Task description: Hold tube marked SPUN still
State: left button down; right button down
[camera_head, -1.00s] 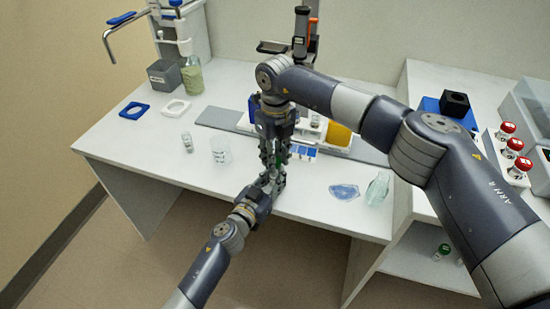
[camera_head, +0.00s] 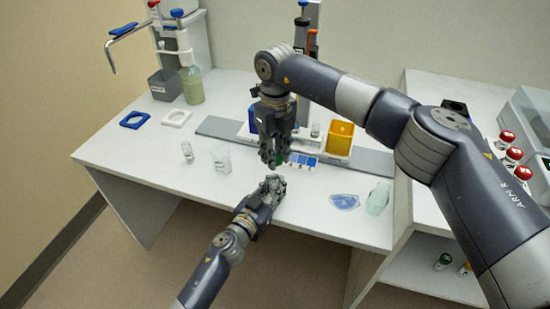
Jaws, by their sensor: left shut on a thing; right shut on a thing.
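My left gripper (camera_head: 275,184) comes in low at the front edge of the table. It is shut on a small pale tube, mostly hidden by the fingers; no marking is readable on it. My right gripper (camera_head: 273,163) points down just behind and above it in the picture. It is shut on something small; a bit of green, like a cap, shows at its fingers. The two grippers are apart, with a narrow gap of table between them.
A small vial (camera_head: 187,151) and a clear beaker (camera_head: 221,160) stand left of the grippers. A yellow bin (camera_head: 340,138) is behind. Red-capped tubes (camera_head: 506,140) stand at far right.

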pick_arm(q)
jog(key=c, duration=1.3)
grip_release()
jog(key=shift+c, duration=0.2)
